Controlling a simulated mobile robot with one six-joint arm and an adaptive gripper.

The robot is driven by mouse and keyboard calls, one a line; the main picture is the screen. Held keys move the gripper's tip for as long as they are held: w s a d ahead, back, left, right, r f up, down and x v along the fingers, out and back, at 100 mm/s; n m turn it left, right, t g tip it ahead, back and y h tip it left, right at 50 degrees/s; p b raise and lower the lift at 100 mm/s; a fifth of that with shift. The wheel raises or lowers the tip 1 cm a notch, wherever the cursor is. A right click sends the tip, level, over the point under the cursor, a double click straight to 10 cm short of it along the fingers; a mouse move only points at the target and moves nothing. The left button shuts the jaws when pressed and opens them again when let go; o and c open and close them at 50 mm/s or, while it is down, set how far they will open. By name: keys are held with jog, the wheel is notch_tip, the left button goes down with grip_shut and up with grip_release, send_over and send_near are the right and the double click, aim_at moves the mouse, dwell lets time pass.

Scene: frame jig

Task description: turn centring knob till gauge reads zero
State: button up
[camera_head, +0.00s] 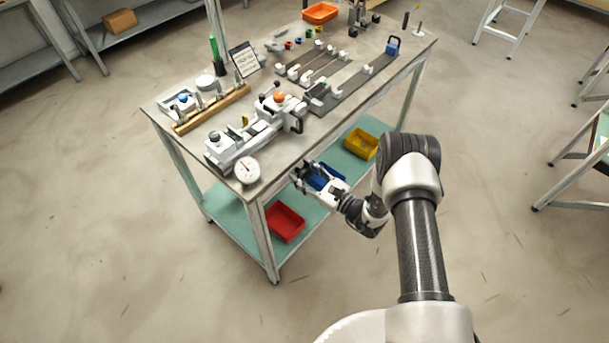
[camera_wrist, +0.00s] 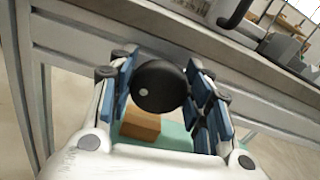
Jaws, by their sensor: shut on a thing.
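A black round knob (camera_wrist: 160,86) with a pale dot on its face, left of its middle, sits between the blue finger pads of my gripper (camera_wrist: 165,92) in the wrist view. My gripper is shut on it, in front of the bench's edge. In the head view my gripper (camera_head: 306,174) is at the bench's near side, just below the top, and the knob is hard to make out there. The white round dial gauge (camera_head: 247,170) stands at the near corner of the bench, right of the jig (camera_head: 243,137). Its needle looks reddish; the reading is too small to tell.
The bench top (camera_head: 160,112) carries an orange bin (camera_head: 320,12) and several small parts. Its teal lower shelf (camera_head: 232,222) holds a red bin (camera_head: 285,222) and a yellow bin (camera_head: 361,143). A black handle (camera_wrist: 237,12) shows above the edge.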

jog(key=o, duration=1)
jog(key=shift+o, duration=0.2)
jog(key=v, duration=1.2)
